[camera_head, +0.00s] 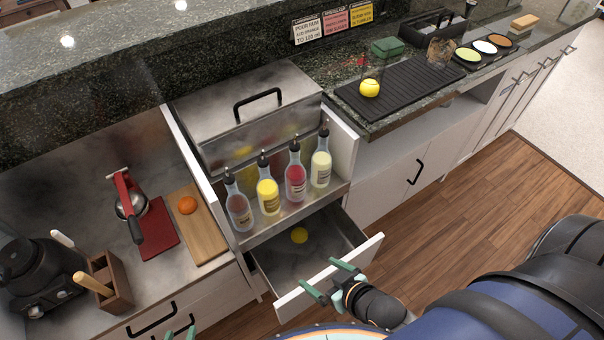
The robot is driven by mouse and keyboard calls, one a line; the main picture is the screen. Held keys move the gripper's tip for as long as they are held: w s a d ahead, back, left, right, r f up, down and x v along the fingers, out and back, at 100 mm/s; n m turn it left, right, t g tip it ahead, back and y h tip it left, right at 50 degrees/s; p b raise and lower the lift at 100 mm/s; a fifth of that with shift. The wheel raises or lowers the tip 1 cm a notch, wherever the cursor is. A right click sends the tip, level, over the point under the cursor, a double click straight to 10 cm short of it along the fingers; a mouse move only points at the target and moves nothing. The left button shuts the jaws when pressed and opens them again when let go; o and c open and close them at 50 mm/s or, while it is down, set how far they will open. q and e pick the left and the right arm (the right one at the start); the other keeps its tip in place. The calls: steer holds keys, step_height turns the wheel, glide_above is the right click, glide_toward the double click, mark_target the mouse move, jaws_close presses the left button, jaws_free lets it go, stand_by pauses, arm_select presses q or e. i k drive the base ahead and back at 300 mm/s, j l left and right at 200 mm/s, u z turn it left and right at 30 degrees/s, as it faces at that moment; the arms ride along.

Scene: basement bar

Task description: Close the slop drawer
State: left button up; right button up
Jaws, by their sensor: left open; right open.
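The slop drawer (331,276) is pulled out below the bottle shelf, its white front facing me and its grey inside showing.
Several bottles (268,196) stand on the shelf above the drawer, before a steel lidded bin (250,110). On the left counter are a red press (128,205), a cutting board (196,225) and a wooden holder (108,282). Wooden floor (460,205) is clear at right.

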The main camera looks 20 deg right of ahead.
mark_target(281, 262)
steer(key=k+z, duration=0.35)
steer(key=k+l+z, duration=0.15)
steer(key=z, duration=0.25)
steer(key=l+u, duration=0.1)
steer(key=u, duration=0.25)
steer(key=i, duration=0.05)
